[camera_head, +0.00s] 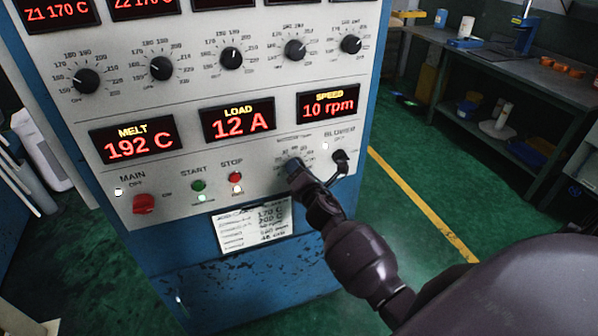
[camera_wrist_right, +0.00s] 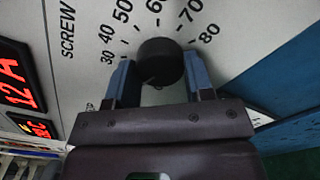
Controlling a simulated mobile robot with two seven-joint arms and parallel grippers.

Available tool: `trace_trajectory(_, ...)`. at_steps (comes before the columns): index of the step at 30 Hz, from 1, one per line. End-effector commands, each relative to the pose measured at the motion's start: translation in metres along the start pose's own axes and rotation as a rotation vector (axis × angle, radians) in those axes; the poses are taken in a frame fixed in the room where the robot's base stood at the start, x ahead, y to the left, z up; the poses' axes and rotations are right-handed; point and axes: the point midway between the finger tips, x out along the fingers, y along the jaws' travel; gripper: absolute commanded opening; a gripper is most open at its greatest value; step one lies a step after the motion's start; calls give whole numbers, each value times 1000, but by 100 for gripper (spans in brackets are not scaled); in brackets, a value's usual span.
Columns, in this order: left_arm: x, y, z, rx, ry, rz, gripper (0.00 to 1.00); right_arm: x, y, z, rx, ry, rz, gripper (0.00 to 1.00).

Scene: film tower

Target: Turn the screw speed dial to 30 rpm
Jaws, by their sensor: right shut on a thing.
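The screw speed dial (camera_wrist_right: 160,58) is a round black knob on the pale panel. In the right wrist view its scale reads from 30 to 80, with the word SCREW at the left. My right gripper (camera_wrist_right: 158,70) has one blue-grey finger on each side of the knob and is shut on it. In the head view the right gripper (camera_head: 295,168) hides most of the dial. I cannot make out the dial's pointer. The speed display (camera_head: 328,104) reads 10 rpm. My left gripper is not in view.
Beside the dial is the black blower switch (camera_head: 341,160). To the left are the red stop button (camera_head: 236,177), the green start button (camera_head: 198,186) and the red main switch (camera_head: 144,204). The load display (camera_head: 239,121) reads 12 A. A row of black temperature knobs sits above.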

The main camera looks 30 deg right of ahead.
Motion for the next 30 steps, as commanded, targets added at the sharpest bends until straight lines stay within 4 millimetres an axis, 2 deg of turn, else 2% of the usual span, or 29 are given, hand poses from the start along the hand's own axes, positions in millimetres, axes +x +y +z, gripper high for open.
trace_trajectory(15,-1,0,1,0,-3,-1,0,0,0,0,465,0,-1,24)
trace_trajectory(24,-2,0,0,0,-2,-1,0,0,0,0,635,0,-1,24)
trace_trajectory(30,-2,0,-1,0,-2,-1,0,0,0,0,688,0,0,24)
